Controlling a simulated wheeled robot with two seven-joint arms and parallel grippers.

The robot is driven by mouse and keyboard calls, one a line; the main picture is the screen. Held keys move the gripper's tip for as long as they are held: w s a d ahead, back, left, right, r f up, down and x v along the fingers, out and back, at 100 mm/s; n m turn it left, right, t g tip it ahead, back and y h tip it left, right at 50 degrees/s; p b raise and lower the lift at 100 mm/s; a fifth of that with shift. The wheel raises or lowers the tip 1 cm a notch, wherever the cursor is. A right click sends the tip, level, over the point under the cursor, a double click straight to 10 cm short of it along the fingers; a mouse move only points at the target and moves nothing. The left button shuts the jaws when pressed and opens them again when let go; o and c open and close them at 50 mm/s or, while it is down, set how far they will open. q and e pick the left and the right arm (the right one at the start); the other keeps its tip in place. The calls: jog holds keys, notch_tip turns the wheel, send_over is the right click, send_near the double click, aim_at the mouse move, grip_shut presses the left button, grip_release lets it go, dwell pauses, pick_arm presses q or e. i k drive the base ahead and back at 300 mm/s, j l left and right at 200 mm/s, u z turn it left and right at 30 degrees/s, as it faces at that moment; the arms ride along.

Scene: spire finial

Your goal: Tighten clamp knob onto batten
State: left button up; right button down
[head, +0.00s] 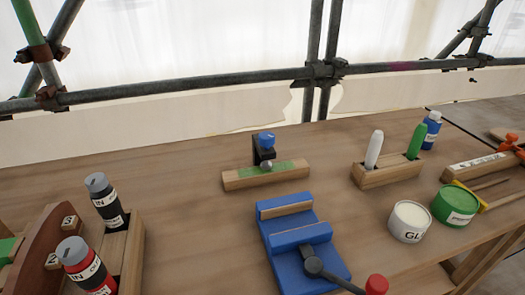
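A blue clamp knob (266,138) sits on top of a small black clamp (258,154) in the middle of the table. The clamp stands at the back edge of a wooden batten (238,182) with a green strip (284,167) along its top. A small silvery round part shows below the knob, over the strip. I cannot tell whether it presses on the batten. Neither of my grippers is in view.
A blue vise (283,244) with a red-tipped handle (376,285) stands in front. Bottles in a wooden rack (132,262) are at left. A wooden holder (373,178), white tub (409,221) and green tin (455,205) are at right. Scaffold poles (200,90) run behind.

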aim_at(267, 139)
jog(key=l+u, duration=0.2)
jog(key=u, duration=0.15)
jog(key=l+u, duration=0.5)
jog(key=u, duration=0.15)
